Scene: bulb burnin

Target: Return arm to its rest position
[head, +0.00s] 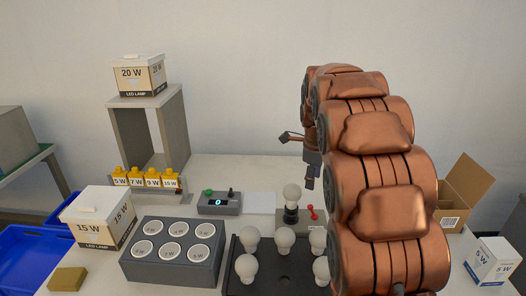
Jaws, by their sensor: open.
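My copper arm (385,185) rises along the right side of the view and bends down at its far end. My gripper (296,161) is open, with its dark fingers apart and nothing seen between them. It is above and slightly right of a white bulb (291,192). That bulb stands upright on a black socket (291,214) of a small test fixture with a red lever (311,211). The gripper looks apart from the bulb, though the depth is hard to judge. My arm hides part of the table to the right.
A dark tray (284,278) with several bulbs is in front, beside a grey block (172,272) of labelled round wells. A control box (219,203), yellow wattage blocks (146,180), a 15 W box (101,219), a shelf (175,125) with a 20 W box (138,75), and an open carton (462,197) surround them.

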